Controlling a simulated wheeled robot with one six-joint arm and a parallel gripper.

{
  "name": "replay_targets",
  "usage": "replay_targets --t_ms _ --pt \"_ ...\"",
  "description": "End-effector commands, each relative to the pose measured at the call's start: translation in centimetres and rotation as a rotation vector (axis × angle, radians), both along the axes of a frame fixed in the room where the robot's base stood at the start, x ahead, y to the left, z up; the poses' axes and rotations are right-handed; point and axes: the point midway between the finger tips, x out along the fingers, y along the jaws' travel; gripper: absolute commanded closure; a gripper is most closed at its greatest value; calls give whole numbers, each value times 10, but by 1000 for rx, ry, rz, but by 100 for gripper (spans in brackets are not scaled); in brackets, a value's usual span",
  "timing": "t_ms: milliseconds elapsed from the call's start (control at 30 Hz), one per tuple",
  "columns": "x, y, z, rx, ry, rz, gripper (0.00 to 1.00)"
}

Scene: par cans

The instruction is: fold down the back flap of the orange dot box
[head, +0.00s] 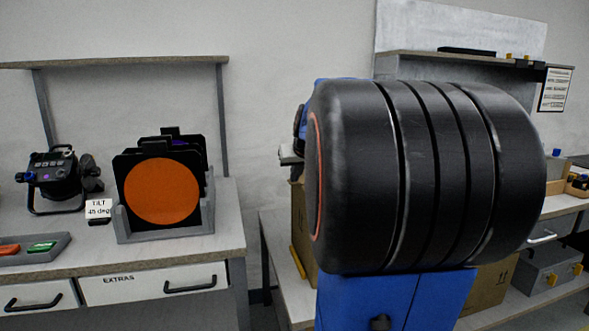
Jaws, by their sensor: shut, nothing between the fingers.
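Brown cardboard shows on both sides of my own arm and column: a part at the left (304,230) and a part at the right (492,284) with printed arrows. I cannot tell whether they belong to one box or two. No orange dot shows on either part, and no back flap can be made out. A large black part of my arm covers the middle of the view and hides what is behind it. My gripper's fingers are not visible.
A low table (275,240) bears the left cardboard. A left bench (190,250) holds black frames, the front one with an orange disc (161,191), in a grey holder (122,222), and a black lamp (55,177).

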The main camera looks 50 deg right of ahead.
Motion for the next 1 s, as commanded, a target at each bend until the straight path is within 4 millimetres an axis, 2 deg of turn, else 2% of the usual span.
replay_targets --t_ms 33,333,1000 --pt "-1 1 -6 5 6 0 100" --pt "-3 2 -20 13 14 1 100" --pt "-1 0 -22 14 19 2 100"
